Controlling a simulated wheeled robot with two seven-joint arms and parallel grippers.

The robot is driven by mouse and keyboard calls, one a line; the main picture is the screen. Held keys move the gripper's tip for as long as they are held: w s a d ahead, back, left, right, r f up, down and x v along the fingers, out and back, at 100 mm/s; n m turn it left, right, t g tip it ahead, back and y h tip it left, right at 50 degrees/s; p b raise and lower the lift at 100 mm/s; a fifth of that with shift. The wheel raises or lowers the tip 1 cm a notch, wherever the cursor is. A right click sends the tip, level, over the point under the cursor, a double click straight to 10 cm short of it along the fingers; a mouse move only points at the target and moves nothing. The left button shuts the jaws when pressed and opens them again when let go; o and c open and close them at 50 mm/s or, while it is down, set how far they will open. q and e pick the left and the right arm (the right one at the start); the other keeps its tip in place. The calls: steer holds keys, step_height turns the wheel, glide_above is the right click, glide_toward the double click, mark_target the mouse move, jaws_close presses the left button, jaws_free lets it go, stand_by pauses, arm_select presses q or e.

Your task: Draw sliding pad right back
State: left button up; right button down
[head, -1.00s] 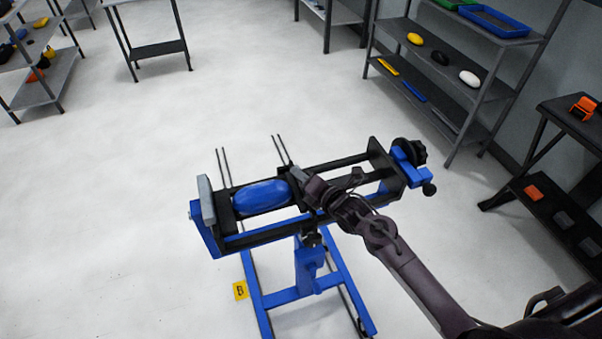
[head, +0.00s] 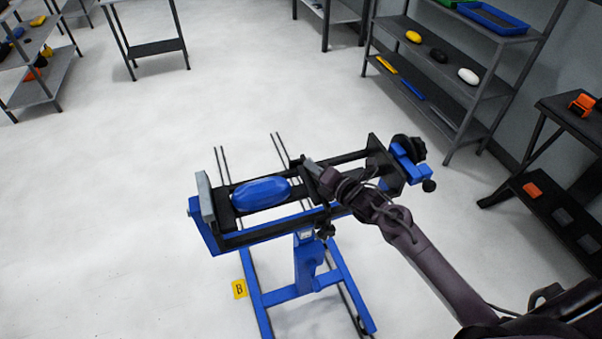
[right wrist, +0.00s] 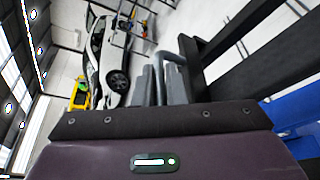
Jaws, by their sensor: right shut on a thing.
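A blue stand (head: 307,262) carries a black rail frame with a grey end pad (head: 205,197) at its left. A blue rounded part (head: 262,192) lies on the frame's black supports. The dark sliding pad (head: 325,192) sits across the rails to the right of the blue part, with a gap between them. My right gripper (head: 312,167) is shut on the sliding pad, partly covering it. In the right wrist view the grey fingers (right wrist: 160,82) are close together beside a dark grey bar; the grasp itself is partly hidden. My left gripper is not in view.
A black knob (head: 407,148) and blue end block sit at the frame's right end. A shelf rack (head: 440,70) with small parts stands behind right, and a dark side table (head: 560,190) at the right. The floor left of the stand is clear.

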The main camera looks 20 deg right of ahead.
steer(key=d, duration=0.3)
steer(key=d+b, duration=0.1)
steer(key=d, duration=0.2)
steer(key=d+b, duration=0.1)
steer(key=d, duration=0.2)
steer(key=shift+w+d+f, duration=0.15)
steer(key=shift+d+f, duration=0.1)
steer(key=shift+d, duration=0.1)
steer(key=shift+d+r, duration=0.2)
steer(key=shift+d, duration=0.35)
steer(key=c, duration=1.8)
jaws_free()
steer(key=shift+o, duration=0.2)
steer(key=shift+b, duration=0.3)
steer(key=b+v, duration=0.1)
steer(key=v, duration=0.6)
steer(key=shift+s, duration=0.4)
steer(key=shift+d+r, duration=0.1)
